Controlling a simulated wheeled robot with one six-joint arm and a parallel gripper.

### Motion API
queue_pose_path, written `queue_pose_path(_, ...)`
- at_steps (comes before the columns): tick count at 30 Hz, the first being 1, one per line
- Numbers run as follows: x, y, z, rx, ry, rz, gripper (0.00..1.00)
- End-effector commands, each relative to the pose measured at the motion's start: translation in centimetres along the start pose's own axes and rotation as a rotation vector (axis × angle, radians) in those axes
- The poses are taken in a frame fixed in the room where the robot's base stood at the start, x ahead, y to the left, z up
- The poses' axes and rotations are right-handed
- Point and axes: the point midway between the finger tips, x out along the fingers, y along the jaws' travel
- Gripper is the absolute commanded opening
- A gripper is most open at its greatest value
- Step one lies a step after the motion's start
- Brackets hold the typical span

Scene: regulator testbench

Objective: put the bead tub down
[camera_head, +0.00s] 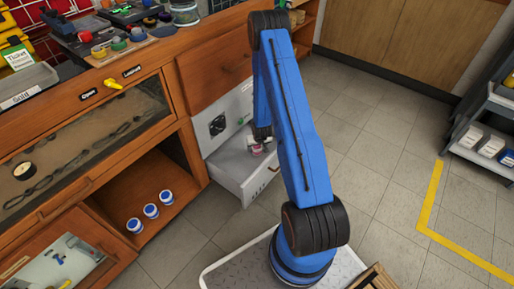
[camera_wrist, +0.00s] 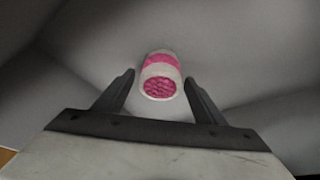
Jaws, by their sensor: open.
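The bead tub (camera_wrist: 161,76) is a small whitish tub with a pink band and pink beads showing at its end. In the wrist view it rests on the pale drawer floor, just beyond and between the fingertips. My gripper (camera_wrist: 159,80) is open, one finger on each side of the tub's near end, with gaps visible on both sides. In the head view my gripper (camera_head: 262,137) reaches down into the open white drawer (camera_head: 240,187). A small pink and white patch shows under it there, partly hidden by my gripper.
The drawer walls stand close around my gripper. Several blue and white tubs (camera_head: 150,211) stand on the open shelf to the left. The bench top (camera_head: 150,55) above holds colored pots and trays. A grey cart (camera_head: 485,140) stands at the far right; the floor between is clear.

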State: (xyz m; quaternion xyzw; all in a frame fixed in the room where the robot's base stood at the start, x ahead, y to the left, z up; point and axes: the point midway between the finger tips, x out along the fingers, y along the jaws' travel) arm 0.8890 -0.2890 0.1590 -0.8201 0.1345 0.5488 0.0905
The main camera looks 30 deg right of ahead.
Motion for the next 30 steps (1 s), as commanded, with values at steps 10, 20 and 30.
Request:
queue_pose_path(10, -3.8, 0.0, -0.2, 0.0, 0.003, 0.0, 0.64)
queue_pose_path(20, -8.9, 0.0, -0.2, 0.0, 0.003, 0.0, 0.64)
queue_pose_path(30, -11.9, 0.0, -0.1, 0.0, 0.001, 0.0, 0.64)
